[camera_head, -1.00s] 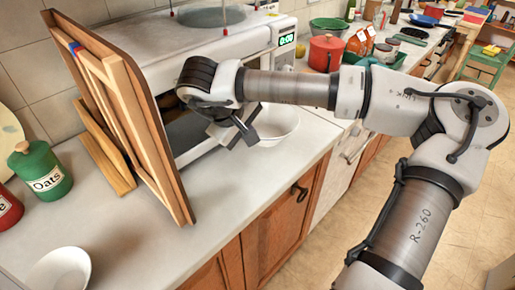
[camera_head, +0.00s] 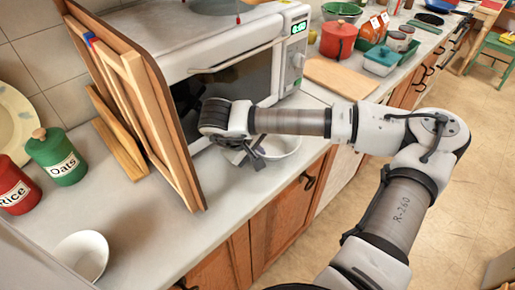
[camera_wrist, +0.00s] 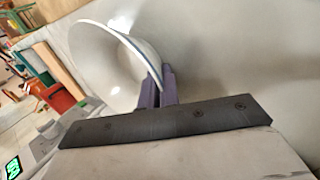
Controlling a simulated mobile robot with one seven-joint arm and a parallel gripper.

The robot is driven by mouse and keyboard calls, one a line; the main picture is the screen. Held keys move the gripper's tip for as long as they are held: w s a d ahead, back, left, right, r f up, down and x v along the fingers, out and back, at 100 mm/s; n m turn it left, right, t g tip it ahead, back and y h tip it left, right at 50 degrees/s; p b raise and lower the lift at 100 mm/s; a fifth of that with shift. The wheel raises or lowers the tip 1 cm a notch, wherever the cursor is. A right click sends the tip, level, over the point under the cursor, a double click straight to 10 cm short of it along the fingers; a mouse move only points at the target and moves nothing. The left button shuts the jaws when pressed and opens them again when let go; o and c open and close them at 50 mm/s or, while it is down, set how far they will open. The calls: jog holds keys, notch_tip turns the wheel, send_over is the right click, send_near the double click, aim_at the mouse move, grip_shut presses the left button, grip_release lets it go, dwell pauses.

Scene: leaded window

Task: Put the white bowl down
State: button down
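A white bowl (camera_head: 284,147) is at the front of the counter (camera_head: 235,195), just before the microwave. In the wrist view the bowl (camera_wrist: 98,62) has its rim between the two purple fingers of my gripper (camera_wrist: 158,88), which are shut on it. In the head view my gripper (camera_head: 252,153) is at the bowl's left side, and the arm hides part of the bowl. I cannot tell whether the bowl's base touches the counter. A second white bowl (camera_head: 82,256) stands on the counter at lower left, apart from my gripper.
The microwave (camera_head: 225,65) stands behind my gripper. Wooden boards (camera_head: 145,110) lean upright to the left. An oats jar (camera_head: 57,157) and a rice jar (camera_head: 14,187) are farther left. A cutting board (camera_head: 338,76) lies to the right. The counter before the leaning boards is clear.

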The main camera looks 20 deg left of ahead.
jog(key=shift+f+b, duration=0.2)
jog(key=shift+b, duration=0.1)
jog(key=c, duration=1.6)
grip_release()
jog(key=shift+r, duration=0.1)
jog(key=shift+c, duration=0.2)
